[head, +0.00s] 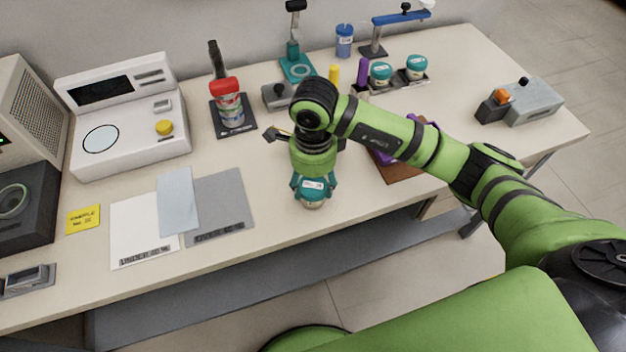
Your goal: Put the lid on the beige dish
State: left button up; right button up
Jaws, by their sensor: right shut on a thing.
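My right gripper (312,182) points down near the front edge of the table. It is shut on a teal lid (314,191) with a white label. A beige dish (312,205) shows directly under the lid at the table's front edge. Whether the lid is seated on the dish or just above it, I cannot tell. The gripper and wrist hide most of the lid's top. My left gripper is not in view.
Two teal-topped jars (416,66) stand in a rack at the back right. A red-topped stack (229,98) stands on a dark mat. A grey sheet (219,204) lies left of my gripper. A brown board (400,170) lies partly under my right arm.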

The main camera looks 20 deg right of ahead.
jog(key=o, duration=1.1)
notch_tip(320, 180, up, 12)
